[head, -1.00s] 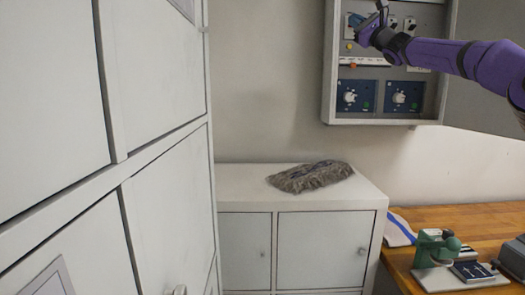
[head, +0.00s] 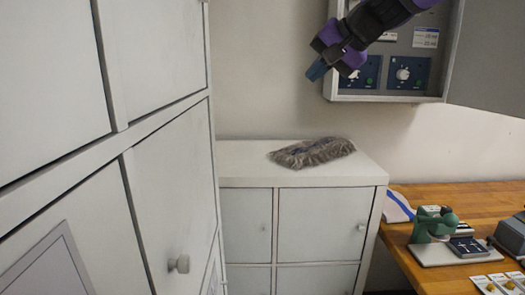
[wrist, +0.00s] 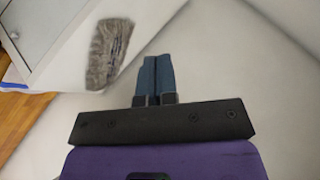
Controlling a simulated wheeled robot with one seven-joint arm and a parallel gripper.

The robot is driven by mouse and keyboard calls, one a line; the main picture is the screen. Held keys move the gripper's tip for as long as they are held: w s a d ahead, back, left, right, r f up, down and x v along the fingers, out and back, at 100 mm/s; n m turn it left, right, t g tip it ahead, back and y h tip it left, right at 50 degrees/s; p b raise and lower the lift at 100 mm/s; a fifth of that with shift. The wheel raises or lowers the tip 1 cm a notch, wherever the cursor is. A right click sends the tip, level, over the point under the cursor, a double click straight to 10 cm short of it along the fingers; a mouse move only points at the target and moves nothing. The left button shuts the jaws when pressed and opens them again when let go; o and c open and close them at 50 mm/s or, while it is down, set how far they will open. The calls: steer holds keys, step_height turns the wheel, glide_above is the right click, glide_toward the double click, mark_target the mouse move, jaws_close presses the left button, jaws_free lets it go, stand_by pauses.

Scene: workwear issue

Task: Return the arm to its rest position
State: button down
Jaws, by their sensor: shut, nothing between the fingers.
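My purple arm reaches in from the upper right of the head view. My gripper (head: 317,71) hangs in front of the left edge of the open wall panel, pointing down and left, clear of any surface. In the wrist view my gripper (wrist: 155,60) has its two blue fingers side by side, closed together with nothing between them. Part of the wall panel (head: 400,98) is hidden behind my arm.
A grey shaggy mop pad (head: 312,152) lies on a low white cabinet (head: 240,178). Tall white lockers (head: 165,200) stand close at the left. A wooden bench (head: 470,197) at the right holds a green device (head: 432,225). The panel door (head: 490,60) stands open at the right.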

steer(key=s+d+f+h, duration=0.2)
steer(key=s+d+f, duration=0.3)
steer(key=s, duration=0.4)
steer(key=s+d+f+n+g+h, duration=0.1)
steer(key=s+d+f+h, duration=0.1)
steer(key=s+d+f, duration=0.4)
steer(key=s+d+f+n+h, duration=0.1)
steer(key=s+d+f+h, duration=0.2)
steer(key=s+d+f, duration=0.2)
steer(key=s+d, duration=0.3)
steer(key=s, duration=0.4)
steer(key=shift+s+d+f+g, duration=0.2)
steer(key=shift+d+f+g, duration=0.05)
steer(key=shift+g, duration=0.05)
